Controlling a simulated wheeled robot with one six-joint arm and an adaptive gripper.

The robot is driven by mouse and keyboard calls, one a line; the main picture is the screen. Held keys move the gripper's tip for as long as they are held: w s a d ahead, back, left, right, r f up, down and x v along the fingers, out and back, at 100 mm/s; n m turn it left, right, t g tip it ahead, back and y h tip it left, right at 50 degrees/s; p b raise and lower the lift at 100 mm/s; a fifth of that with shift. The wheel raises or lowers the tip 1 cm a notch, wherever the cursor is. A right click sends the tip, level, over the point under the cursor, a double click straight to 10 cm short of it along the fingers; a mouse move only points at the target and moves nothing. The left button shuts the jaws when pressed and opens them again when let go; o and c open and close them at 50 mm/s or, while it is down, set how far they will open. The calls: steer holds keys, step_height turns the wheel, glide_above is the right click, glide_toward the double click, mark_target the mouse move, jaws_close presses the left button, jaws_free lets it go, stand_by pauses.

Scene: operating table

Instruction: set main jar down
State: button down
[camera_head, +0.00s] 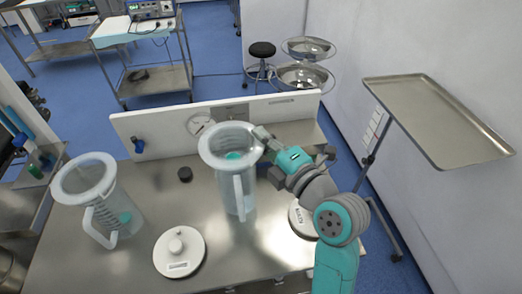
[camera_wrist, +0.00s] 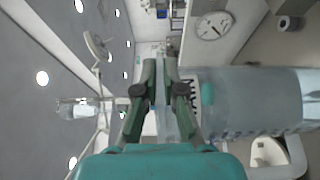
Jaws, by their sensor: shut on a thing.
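A clear jar with a handle (camera_head: 239,188) is at the middle of the steel table. My gripper (camera_head: 264,139) is at its upper right side, by the rim, with its fingers shut on it. In the wrist view the closed fingers (camera_wrist: 167,88) meet close to the jar (camera_wrist: 255,100), which lies sideways in that turned picture. The exact spot of the grip is partly hidden by the fingers. The jar looks about upright. I cannot tell whether its base touches the table. A teal patch shows inside it.
A second clear jar (camera_head: 97,205) stands at the left of the steel table (camera_head: 150,200). A white lid with a knob (camera_head: 179,251) lies in front. A white disc (camera_head: 302,221) lies partly behind my arm. A small dark knob (camera_head: 185,174) and a white back panel with a dial (camera_head: 200,124) are behind.

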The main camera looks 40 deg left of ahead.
steer(key=shift+f, duration=1.95)
steer(key=c, duration=1.3)
jaws_free()
steer(key=v, duration=1.2)
